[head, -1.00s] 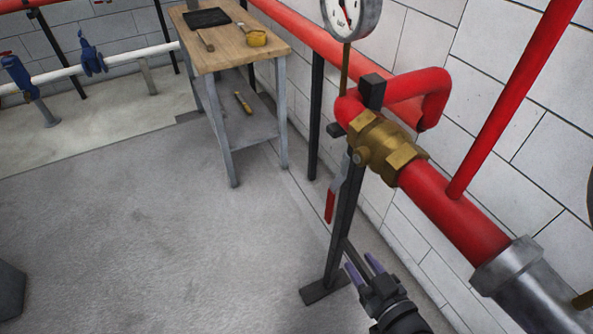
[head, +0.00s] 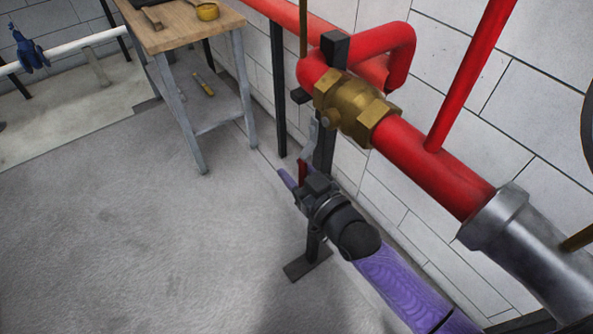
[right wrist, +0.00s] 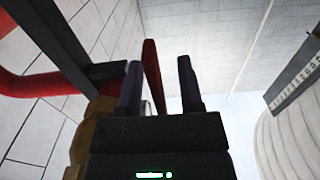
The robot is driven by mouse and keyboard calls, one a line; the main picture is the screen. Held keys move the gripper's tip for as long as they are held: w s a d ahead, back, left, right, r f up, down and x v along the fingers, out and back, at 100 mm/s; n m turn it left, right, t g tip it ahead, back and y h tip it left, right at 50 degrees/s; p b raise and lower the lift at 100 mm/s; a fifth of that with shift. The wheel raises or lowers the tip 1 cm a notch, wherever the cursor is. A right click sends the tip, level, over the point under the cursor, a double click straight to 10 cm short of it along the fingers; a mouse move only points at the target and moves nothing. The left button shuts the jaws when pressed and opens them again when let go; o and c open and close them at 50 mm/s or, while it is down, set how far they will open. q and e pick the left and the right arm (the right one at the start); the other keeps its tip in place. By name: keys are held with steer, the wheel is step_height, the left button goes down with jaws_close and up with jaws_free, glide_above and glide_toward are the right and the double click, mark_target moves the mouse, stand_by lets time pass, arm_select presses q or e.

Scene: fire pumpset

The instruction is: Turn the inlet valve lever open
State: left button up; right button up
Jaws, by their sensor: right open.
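The brass inlet valve (head: 352,104) sits on the red pipe in the head view. Its lever hangs down from it, with a grey metal upper part (head: 312,135) and a red grip (head: 302,172). My right gripper (head: 296,174) is open at the red grip, whose lower end is hidden behind the gripper. In the right wrist view the red grip (right wrist: 152,75) shows between the two purple fingers (right wrist: 159,80), closer to the left one. I cannot tell whether a finger touches it. My left gripper is not in view.
A black support post (head: 324,150) stands just behind the lever, its foot plate on the floor. The tiled wall (head: 440,215) is close on the right. A wooden-topped workbench (head: 180,30) with tools stands at upper left. The grey floor (head: 130,240) at left is free.

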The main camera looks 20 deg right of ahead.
jaws_close()
stand_by(0.5)
stand_by(0.8)
